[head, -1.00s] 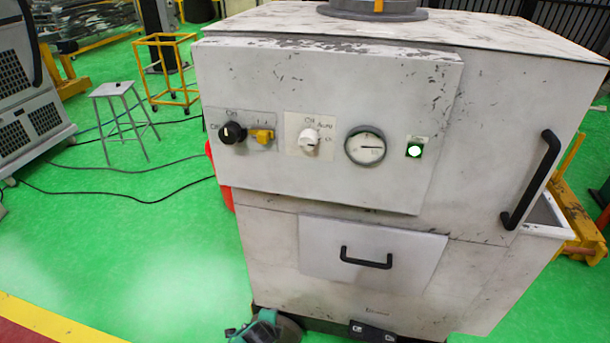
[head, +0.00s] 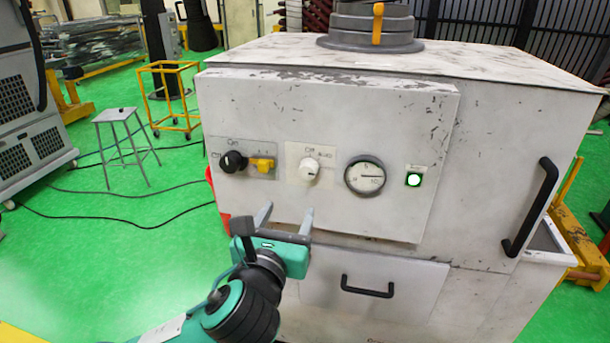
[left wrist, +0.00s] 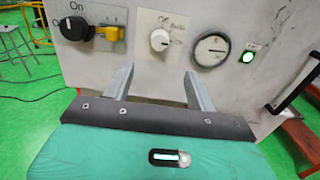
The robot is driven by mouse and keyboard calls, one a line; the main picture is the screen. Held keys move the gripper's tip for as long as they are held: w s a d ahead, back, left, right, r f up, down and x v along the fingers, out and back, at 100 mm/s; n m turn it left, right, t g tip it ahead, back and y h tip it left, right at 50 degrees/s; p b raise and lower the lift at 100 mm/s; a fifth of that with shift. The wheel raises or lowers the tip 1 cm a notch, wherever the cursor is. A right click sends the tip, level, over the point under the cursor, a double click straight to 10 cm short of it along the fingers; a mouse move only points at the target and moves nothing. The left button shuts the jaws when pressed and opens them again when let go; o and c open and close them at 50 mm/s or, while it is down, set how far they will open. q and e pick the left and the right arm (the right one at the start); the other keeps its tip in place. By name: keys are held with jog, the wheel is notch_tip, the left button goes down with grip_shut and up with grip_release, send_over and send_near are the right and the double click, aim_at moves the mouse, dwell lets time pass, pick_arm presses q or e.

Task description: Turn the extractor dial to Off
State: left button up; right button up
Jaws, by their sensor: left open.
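The grey machine's front panel (head: 330,110) carries two dials. A white dial (head: 309,172) sits on a pale plate with small labels, one reading Auto; it also shows in the left wrist view (left wrist: 160,40). A black dial (head: 232,161) sits farther left with labels around it, and it shows in the left wrist view too (left wrist: 74,28). My left gripper (head: 286,211) is open and empty, in front of the panel below the white dial. In the left wrist view its fingers (left wrist: 159,72) point up toward the white dial, apart from it. My right gripper is not in view.
A yellow lever (head: 262,164) sits between the dials. A round gauge (head: 365,175) and a lit green button (head: 414,180) are to the right. A black drawer handle (head: 367,288) and a black side handle (head: 531,207) stick out.

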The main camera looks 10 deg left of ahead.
aim_at(307, 172)
pick_arm(q)
jog(key=w, duration=1.4)
jog(key=shift+b, duration=0.35)
jog(key=shift+s, duration=0.1)
jog(key=c, duration=1)
